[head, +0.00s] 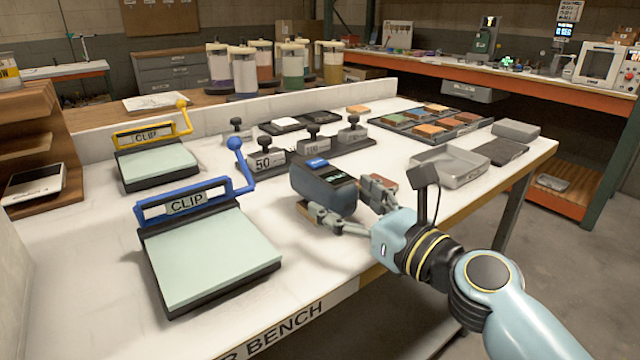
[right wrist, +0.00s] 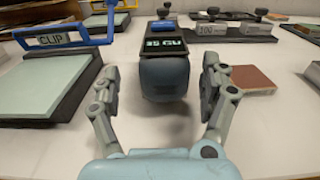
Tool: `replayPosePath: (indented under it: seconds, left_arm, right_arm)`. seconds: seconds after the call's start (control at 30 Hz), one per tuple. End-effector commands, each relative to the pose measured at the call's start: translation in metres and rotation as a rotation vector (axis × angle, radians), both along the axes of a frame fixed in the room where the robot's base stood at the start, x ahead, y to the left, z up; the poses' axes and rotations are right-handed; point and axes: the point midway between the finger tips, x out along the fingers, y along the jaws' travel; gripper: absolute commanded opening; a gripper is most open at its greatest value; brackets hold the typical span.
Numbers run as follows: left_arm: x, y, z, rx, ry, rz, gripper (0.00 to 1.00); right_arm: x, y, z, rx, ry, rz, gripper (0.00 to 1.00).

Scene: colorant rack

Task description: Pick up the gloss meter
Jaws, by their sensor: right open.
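The gloss meter (head: 322,186) is a dark blue-grey rounded block with a blue button and a small display on top. It stands on the white bench near the front edge. My right gripper (head: 340,204) is open at the near side of the meter, one finger on each side. In the right wrist view the right gripper (right wrist: 160,90) shows gaps between both fingers and the meter. My left gripper is not in view.
A blue-handled clip board (head: 208,255) lies left of the meter, a yellow one (head: 157,165) behind it. A reddish-brown tile (right wrist: 240,79) lies close to the right finger. A row of weights (head: 262,160) stands behind the meter. A grey tray (head: 462,165) is to the right.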

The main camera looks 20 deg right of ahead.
Motion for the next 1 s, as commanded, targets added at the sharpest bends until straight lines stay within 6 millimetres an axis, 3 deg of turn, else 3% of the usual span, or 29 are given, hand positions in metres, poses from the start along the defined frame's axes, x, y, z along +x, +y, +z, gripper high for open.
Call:
replayPosePath:
  seconds: [0.3,0.6,1.0]
  left_arm:
    - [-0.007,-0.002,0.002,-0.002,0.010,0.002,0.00]
    - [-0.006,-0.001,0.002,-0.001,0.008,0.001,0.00]
    - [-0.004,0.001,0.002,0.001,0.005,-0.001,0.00]
  right_arm:
    - [0.044,0.011,0.004,0.001,-0.001,0.000,0.79]
    - [0.049,0.012,0.004,-0.002,-0.001,0.000,0.79]
    - [0.049,0.012,0.004,-0.001,0.001,0.000,0.27]
